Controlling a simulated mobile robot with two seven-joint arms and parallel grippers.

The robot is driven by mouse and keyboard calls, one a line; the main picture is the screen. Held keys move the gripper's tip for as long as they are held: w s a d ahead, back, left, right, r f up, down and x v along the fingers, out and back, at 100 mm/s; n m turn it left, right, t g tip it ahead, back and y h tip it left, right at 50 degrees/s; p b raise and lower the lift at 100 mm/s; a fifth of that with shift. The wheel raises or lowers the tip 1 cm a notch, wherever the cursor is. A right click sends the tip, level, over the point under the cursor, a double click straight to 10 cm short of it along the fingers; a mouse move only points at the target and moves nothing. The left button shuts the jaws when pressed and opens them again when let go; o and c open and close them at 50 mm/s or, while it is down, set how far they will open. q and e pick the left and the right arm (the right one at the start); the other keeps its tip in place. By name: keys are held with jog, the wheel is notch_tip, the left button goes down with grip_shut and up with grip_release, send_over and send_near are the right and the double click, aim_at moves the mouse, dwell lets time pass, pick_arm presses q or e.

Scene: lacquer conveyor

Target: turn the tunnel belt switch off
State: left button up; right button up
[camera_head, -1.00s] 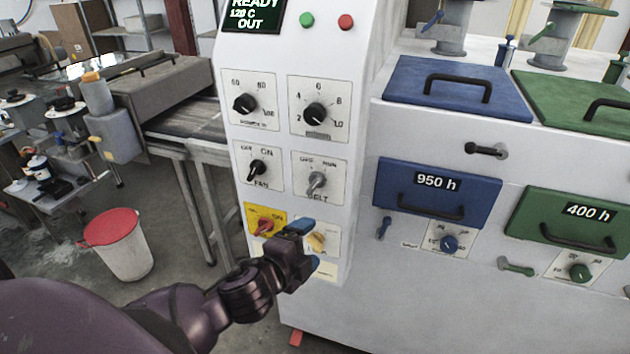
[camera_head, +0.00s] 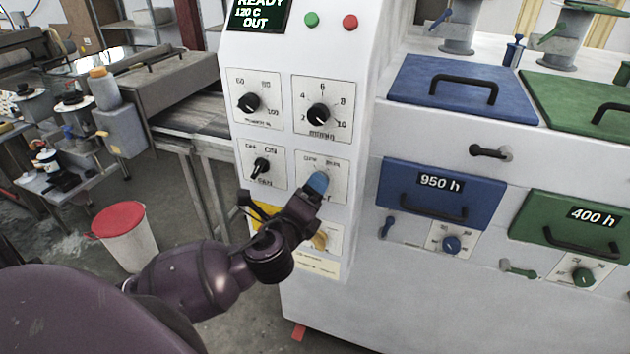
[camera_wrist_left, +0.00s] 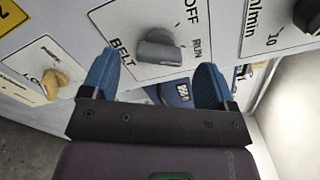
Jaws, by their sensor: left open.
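The belt switch is a grey knob (camera_wrist_left: 158,48) on a white plate marked BELT, OFF and RUN. In the left wrist view its handle appears to lie toward the RUN mark. In the head view my left gripper (camera_head: 317,184) is in front of the belt switch plate (camera_head: 337,170) and hides the knob. In the left wrist view the left gripper's blue fingers (camera_wrist_left: 153,82) are open, one on each side of the knob in the picture. Nothing is between them, and the knob appears just beyond the tips. My right gripper is not in view.
The fan switch (camera_head: 261,166) is left of the belt plate, with two black dials above. Below are a yellow plate, partly hidden by my arm, and a cream knob (camera_head: 320,240). A blue drawer (camera_head: 440,190) is to the right. A red-lidded bin (camera_head: 125,235) stands lower left.

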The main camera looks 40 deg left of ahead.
pick_arm(q)
jog(key=shift+x, duration=2)
jog(key=c, duration=0.9)
